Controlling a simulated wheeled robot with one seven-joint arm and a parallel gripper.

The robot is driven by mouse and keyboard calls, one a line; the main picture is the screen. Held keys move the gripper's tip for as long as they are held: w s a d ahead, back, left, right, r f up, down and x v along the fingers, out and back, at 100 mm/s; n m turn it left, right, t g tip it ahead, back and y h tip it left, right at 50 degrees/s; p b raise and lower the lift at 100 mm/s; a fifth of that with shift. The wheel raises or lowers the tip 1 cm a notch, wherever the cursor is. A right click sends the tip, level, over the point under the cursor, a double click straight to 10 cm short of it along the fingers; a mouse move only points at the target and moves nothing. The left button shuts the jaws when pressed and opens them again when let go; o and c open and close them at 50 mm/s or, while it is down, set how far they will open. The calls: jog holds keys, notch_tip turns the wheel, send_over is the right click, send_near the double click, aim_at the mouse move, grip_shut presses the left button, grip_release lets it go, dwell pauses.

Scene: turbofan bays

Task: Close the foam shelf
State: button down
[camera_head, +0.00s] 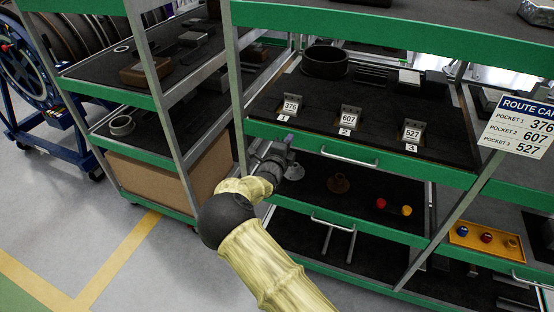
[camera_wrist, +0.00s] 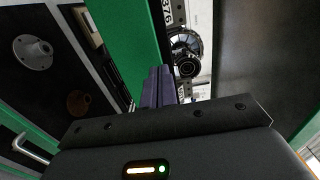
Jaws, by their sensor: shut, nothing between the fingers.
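The foam shelf (camera_head: 385,135) is a dark sliding shelf with a green front edge (camera_head: 405,167) and a metal bar handle (camera_head: 348,158). It carries tags 376, 607 and 527 at numbered pockets. How far it stands out of the rack is hard to tell. My gripper (camera_head: 283,158) is near the left end of that green edge, left of the handle. In the wrist view, my dark fingers (camera_wrist: 159,86) are together and empty, close beside a green edge (camera_wrist: 128,38). Contact cannot be told. A tag reading 376 (camera_wrist: 166,12) shows beyond the fingers.
A lower shelf with its own handle (camera_head: 333,224) holds a brown flanged part (camera_head: 339,183), a red knob (camera_head: 381,203) and a yellow knob (camera_head: 407,210). A yellow tray (camera_head: 484,240) is at right. A route card (camera_head: 520,126) hangs at right.

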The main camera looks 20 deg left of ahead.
jog(key=s+a+b, duration=0.1)
jog(key=s+b, duration=0.2)
jog(key=s, duration=0.8)
jog(key=s+d+f+m+g+h, duration=0.15)
jog(key=d+m+g, duration=0.25)
jog(key=d+m, duration=0.5)
jog(key=s+d+f+m+g+h, duration=0.1)
jog(key=s+d+m+g+h, duration=0.25)
jog(key=d+m, duration=0.5)
jog(key=s+d+f+m+g+h, duration=0.15)
jog(key=d+m+g, duration=0.35)
jog(key=d, duration=0.6)
jog(key=s+d+r+m+g+y, duration=0.1)
jog(key=s+d+r+m+y, duration=0.1)
jog(key=s+m, duration=0.4)
jog(key=s+d+r+m+g+y, duration=0.1)
jog(key=s+m, duration=0.5)
jog(key=m, duration=0.8)
jog(key=s+d+r+m+g+y, duration=0.1)
jog(key=s+d+r+m+y, duration=0.2)
jog(key=m, duration=0.7)
jog(key=s+y, duration=0.2)
jog(key=s, duration=0.1)
jog(key=shift+d+r, duration=0.15)
jog(key=shift+d, duration=0.1)
